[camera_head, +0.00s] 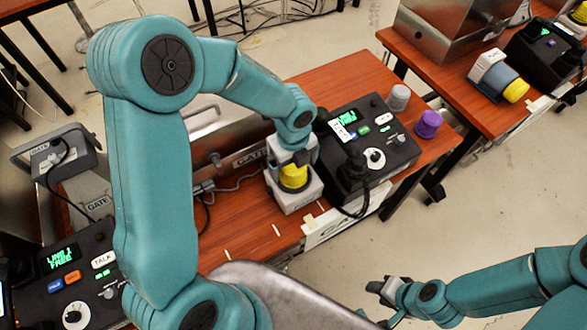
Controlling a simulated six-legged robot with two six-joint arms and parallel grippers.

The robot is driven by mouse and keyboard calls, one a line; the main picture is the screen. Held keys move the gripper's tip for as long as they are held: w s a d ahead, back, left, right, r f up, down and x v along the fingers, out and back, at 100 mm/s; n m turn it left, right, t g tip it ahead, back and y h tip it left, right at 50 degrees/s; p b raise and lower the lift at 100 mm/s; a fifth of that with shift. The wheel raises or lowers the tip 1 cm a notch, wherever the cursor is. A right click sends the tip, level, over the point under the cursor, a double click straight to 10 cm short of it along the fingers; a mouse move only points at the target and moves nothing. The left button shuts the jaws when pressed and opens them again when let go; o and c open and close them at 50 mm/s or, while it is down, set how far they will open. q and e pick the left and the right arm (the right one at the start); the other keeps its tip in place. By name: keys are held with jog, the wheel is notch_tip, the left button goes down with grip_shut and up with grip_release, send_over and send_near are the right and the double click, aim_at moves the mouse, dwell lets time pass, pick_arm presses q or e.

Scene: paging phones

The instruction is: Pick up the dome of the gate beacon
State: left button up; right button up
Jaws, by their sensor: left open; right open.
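The beacon with the yellow dome (293,178) and pale square base (296,197) stands on the wooden desk near its front edge, beside the GATE label. I take it for the gate beacon. My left gripper (291,162) is right over the dome, pointing down, with its jaws open. The gripper hides the dome's top, and I cannot tell whether the fingers touch it. My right gripper (378,289) is open and empty, low at the lower right, over the floor and away from the desk.
A black phone console (372,152) stands just right of the beacon. A grey dome (398,97) and a purple dome (428,124) stand beyond it. Another console (72,280) is at lower left. A second desk at right holds another yellow-domed device (514,90).

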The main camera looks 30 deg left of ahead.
pick_arm(q)
jog(key=shift+f, duration=0.75)
jog(key=c, duration=1.2)
jog(key=shift+o, duration=0.2)
jog(key=shift+r, duration=0.1)
